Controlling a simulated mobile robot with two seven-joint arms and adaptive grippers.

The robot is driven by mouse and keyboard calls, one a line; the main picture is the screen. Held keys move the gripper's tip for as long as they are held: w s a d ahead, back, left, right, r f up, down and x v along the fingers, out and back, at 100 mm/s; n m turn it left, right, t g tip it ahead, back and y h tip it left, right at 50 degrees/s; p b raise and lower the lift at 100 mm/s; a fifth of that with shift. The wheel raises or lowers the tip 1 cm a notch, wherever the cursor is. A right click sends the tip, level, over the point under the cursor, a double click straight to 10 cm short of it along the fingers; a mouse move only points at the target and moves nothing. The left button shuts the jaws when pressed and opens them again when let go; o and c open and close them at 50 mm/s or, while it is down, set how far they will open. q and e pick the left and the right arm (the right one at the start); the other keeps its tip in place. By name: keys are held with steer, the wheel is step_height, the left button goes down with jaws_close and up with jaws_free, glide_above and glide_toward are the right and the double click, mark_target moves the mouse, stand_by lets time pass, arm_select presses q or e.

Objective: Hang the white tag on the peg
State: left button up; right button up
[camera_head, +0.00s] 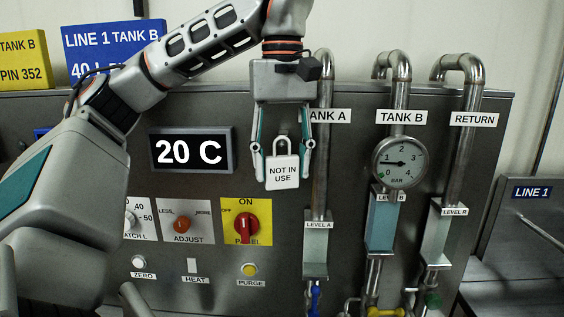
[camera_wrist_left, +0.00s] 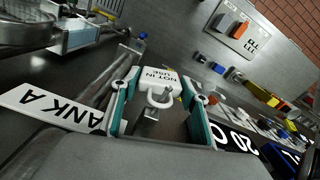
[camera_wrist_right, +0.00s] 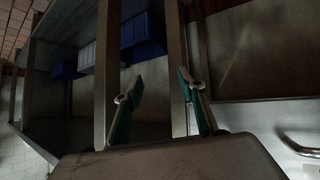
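The white tag (camera_head: 282,171), marked "NOT IN USE", is upright against the grey panel, with its loop at the top. My left gripper (camera_head: 282,176) points down, with one finger on each side of the tag. It looks open, with narrow gaps beside the tag in the left wrist view (camera_wrist_left: 159,78). A small dark metal piece, apparently the peg (camera_wrist_left: 151,114), shows at the loop there; I cannot tell for certain whether the loop is around it. The peg is not clear in the head view. My right gripper (camera_wrist_right: 159,77) is open and empty, away from the panel.
The Tank A pipe (camera_head: 323,170) stands just right of my left gripper. A pressure gauge (camera_head: 400,163) is further right. The "20 C" display (camera_head: 190,151) is to the left, and a red knob (camera_head: 246,228) is below left. A rail and blue bins (camera_wrist_right: 143,35) show near my right gripper.

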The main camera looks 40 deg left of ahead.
arm_select(q)
steer(key=shift+o, duration=0.8)
steer(key=shift+r, duration=6.05)
